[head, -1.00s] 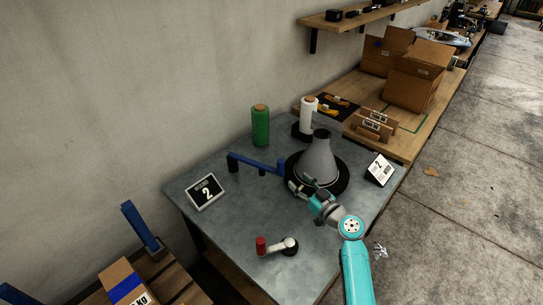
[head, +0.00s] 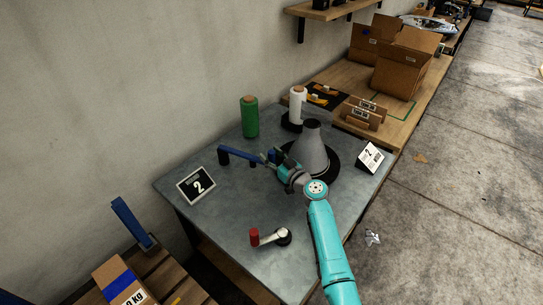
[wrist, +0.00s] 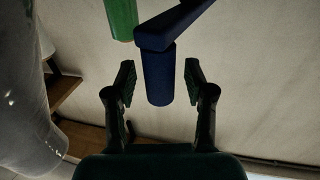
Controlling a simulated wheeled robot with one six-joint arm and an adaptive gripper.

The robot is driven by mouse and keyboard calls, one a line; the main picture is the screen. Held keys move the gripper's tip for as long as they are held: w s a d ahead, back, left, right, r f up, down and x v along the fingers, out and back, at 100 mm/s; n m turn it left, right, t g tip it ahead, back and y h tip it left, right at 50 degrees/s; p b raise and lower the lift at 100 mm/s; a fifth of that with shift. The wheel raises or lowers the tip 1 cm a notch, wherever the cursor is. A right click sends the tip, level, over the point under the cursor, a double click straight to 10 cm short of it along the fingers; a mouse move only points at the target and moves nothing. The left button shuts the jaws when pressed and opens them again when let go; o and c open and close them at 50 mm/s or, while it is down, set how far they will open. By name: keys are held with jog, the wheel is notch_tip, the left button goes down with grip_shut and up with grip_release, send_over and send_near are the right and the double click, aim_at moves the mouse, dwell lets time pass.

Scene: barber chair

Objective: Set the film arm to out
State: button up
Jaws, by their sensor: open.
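The blue film arm (head: 236,154) reaches left from beside the grey cone (head: 311,150) on the metal table. In the wrist view, a dark blue post (wrist: 159,78) hangs from the film arm's bar (wrist: 172,27). My gripper (wrist: 160,84) is open, with one finger on each side of the post and gaps visible on both sides. In the head view, my gripper (head: 267,159) is at the right part of the film arm, left of the cone, and partly hides that end. Whether the post is fully between the fingertips in depth is hard to tell.
A green roll (head: 250,117) and a white roll (head: 298,104) stand behind the film arm.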

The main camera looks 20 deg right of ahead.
grip_shut()
jog(key=shift+s+a, duration=0.1)
